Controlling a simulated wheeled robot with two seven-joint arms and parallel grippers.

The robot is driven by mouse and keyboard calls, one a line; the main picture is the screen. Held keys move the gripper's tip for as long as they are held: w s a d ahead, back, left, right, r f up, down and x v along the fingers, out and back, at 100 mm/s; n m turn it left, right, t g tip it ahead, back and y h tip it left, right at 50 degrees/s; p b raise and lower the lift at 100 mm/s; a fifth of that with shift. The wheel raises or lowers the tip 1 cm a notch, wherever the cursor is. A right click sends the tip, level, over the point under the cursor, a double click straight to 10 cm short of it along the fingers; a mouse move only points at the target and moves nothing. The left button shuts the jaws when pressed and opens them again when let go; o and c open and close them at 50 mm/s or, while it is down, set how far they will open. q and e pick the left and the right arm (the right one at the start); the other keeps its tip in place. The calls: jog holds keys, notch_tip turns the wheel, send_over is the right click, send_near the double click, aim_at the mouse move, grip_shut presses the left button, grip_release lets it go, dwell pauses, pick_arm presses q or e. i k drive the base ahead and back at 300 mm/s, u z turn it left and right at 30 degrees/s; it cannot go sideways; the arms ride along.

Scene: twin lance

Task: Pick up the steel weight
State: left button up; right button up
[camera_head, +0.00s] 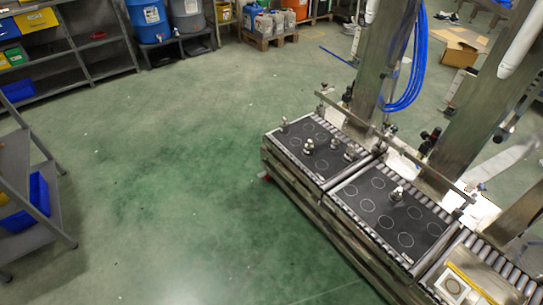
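Small metallic pieces that look like steel weights stand on two black boards with white circles. On the left board (300,132) there are several, among them a shiny weight (309,147), a darker one (284,124) and one near the right edge (350,153). On the right board (405,240) a single shiny weight (397,193) stands upright near the middle. They are too small to tell which one the task means. Neither of my grippers is in view.
The boards lie on a roller conveyor (489,258) with a metal rail (400,148) along its far side. Steel posts (475,125) and blue hoses (411,75) rise behind. Shelves (100,45) stand at the left. The green floor (170,170) before the conveyor is clear.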

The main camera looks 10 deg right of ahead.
aim_at(309, 148)
jog(key=u, duration=0.85)
jog(key=i, duration=2)
jog(key=z, duration=0.85)
